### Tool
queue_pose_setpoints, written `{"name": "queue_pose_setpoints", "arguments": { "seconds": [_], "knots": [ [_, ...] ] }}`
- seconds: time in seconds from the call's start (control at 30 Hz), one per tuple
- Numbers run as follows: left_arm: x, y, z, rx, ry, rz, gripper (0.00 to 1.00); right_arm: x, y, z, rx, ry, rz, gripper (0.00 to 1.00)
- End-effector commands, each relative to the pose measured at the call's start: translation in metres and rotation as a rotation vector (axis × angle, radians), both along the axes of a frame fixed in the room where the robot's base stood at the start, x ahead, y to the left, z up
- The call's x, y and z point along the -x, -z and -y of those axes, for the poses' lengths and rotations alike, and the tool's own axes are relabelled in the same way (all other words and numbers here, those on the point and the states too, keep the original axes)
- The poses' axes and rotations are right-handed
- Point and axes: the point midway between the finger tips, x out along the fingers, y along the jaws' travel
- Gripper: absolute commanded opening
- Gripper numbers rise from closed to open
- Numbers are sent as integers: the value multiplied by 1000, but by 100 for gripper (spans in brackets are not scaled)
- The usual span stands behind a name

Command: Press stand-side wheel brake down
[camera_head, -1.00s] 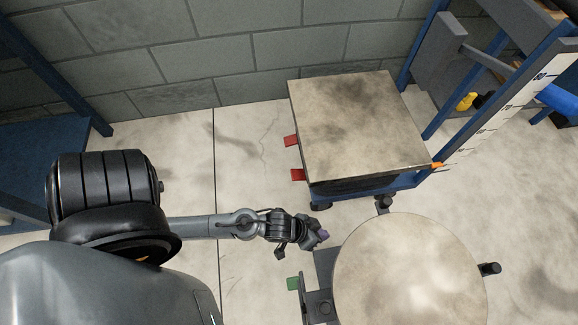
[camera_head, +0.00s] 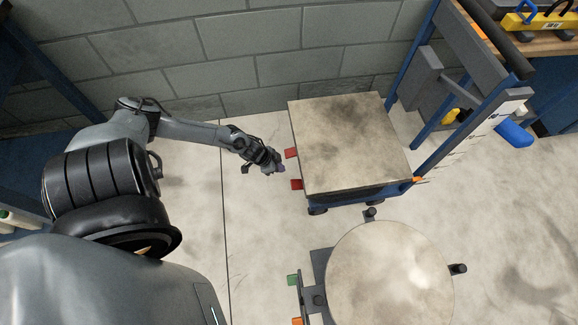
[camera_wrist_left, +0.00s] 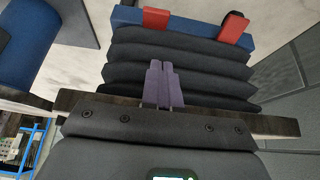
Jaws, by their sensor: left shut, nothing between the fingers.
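The lift trolley has a worn square top (camera_head: 350,140) and a blue base frame. Two red brake pedals stick out on its left side: a far one (camera_head: 291,153) and a near one (camera_head: 297,184). The left wrist view shows both red pedals, one at left (camera_wrist_left: 156,20) and one at right (camera_wrist_left: 232,30), on the blue frame beyond black bellows (camera_wrist_left: 180,65). My left gripper (camera_head: 281,168) is shut and empty, just left of the trolley beside the pedals. Its purple fingertips (camera_wrist_left: 162,72) appear in front of the bellows, apart from the pedals. My right gripper is out of view.
A round-topped stand (camera_head: 390,275) with a green tab (camera_head: 293,280) and an orange tab stands nearest. A grey block wall (camera_head: 250,60) is behind. A blue-framed rack (camera_head: 425,85) stands right of the trolley. Floor left of the trolley is clear.

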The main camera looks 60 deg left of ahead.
Motion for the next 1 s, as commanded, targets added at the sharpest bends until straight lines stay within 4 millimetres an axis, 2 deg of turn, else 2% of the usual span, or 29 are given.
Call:
{"name": "queue_pose_setpoints", "arguments": {
  "seconds": [0.33,0.47,0.67,1.0],
  "knots": [
    [-1,1,1,1,-1,2,0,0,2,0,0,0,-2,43],
    [-4,8,2,1,-1,3,0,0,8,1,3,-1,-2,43],
    [-16,33,6,2,-2,4,0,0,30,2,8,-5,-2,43],
    [-45,88,15,2,-1,4,0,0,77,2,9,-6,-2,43]
  ]
}}
